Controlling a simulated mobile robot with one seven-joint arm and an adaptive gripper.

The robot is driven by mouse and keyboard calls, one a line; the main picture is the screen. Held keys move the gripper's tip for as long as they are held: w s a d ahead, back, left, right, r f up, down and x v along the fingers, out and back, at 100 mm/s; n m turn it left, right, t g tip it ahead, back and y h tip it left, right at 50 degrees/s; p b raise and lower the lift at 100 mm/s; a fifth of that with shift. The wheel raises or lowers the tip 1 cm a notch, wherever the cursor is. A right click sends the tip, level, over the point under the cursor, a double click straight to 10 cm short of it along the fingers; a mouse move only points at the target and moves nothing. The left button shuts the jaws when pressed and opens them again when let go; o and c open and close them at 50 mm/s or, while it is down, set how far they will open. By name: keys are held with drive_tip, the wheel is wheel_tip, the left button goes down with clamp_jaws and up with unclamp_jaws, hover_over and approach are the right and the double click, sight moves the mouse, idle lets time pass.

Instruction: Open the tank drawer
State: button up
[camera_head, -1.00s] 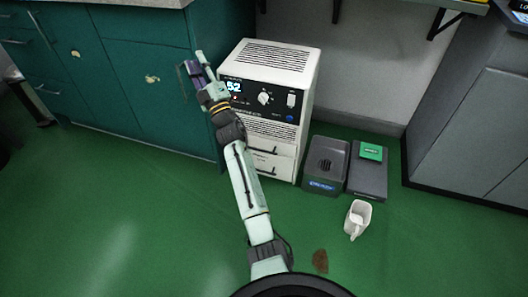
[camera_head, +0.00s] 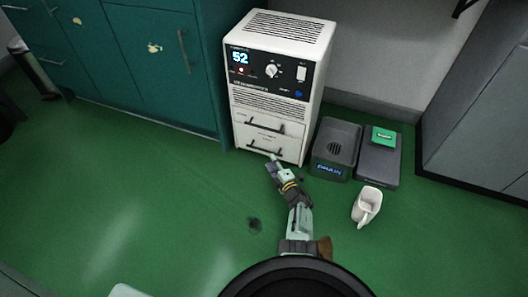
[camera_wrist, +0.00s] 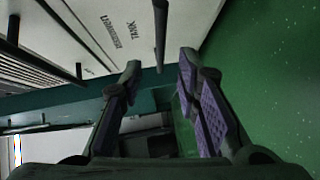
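The white machine (camera_head: 278,85) stands on the floor with two drawers in its lower front. The upper drawer (camera_head: 252,118) and lower drawer (camera_head: 290,151) both look closed, each with a dark bar handle. In the wrist view a "TANK" label (camera_wrist: 121,28) is on the white front beside the outer dark handle (camera_wrist: 160,35), which appears to be the lower one (camera_head: 262,149). My gripper (camera_head: 272,161) is low in front of the lower drawer. In the wrist view my gripper (camera_wrist: 158,68) is open, with the handle showing between its fingertips; contact cannot be told.
A dark grey bin-like box (camera_head: 335,150) and a flat dark unit with a green block (camera_head: 383,136) stand right of the machine. A white mug (camera_head: 367,205) is on the floor nearby. Teal cabinets (camera_head: 150,75) are at left.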

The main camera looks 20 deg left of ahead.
sight(265, 151)
drive_tip(key=shift+b+x, duration=2.9)
drive_tip(key=shift+x, duration=1.35)
drive_tip(key=shift+c, duration=0.2)
clamp_jaws()
